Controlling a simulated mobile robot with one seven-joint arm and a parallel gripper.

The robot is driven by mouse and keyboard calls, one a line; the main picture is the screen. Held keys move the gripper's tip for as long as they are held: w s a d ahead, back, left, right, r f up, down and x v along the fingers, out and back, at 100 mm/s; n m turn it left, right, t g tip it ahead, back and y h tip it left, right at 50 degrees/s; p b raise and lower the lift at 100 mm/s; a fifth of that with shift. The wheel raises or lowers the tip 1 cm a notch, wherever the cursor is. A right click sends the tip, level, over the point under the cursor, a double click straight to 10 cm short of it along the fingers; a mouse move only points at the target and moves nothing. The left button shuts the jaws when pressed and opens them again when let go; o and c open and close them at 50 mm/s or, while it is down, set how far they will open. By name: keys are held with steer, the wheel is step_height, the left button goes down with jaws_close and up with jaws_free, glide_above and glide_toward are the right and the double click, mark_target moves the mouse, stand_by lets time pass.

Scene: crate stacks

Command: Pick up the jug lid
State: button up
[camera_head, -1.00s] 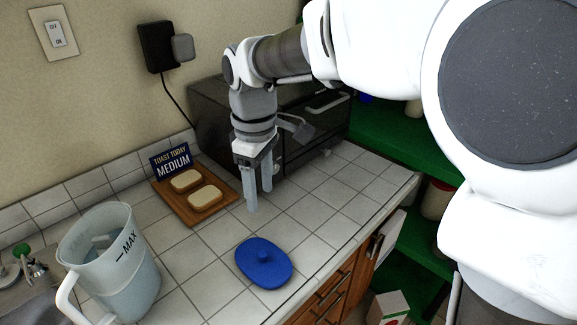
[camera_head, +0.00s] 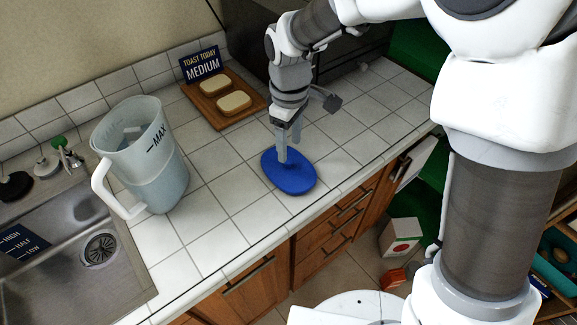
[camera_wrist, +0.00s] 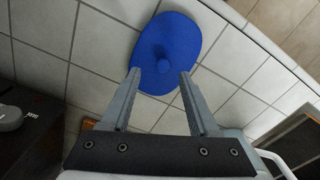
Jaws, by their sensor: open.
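The blue jug lid (camera_head: 289,176) lies flat on the tiled counter, an oval with a round knob in its middle. It also shows in the wrist view (camera_wrist: 180,28), with the knob (camera_wrist: 164,64) a little beyond the fingertips. My gripper (camera_head: 289,150) points down over the far part of the lid. In the wrist view my gripper (camera_wrist: 162,78) is open and empty, its two fingers apart and overlapping the lid's near edge. I cannot tell whether the fingertips touch the lid.
The clear jug (camera_head: 158,178) with a white handle stands left of the lid, beside the sink (camera_head: 128,278). A wooden board (camera_head: 252,108) with two bread slices and a toast sign (camera_head: 202,66) lies behind. The counter's front edge is close to the lid.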

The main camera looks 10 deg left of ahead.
mark_target(288, 166)
steer(key=f, duration=0.4)
steer(key=shift+s+a+f, duration=0.1)
steer(key=shift+s, duration=0.15)
jaws_close()
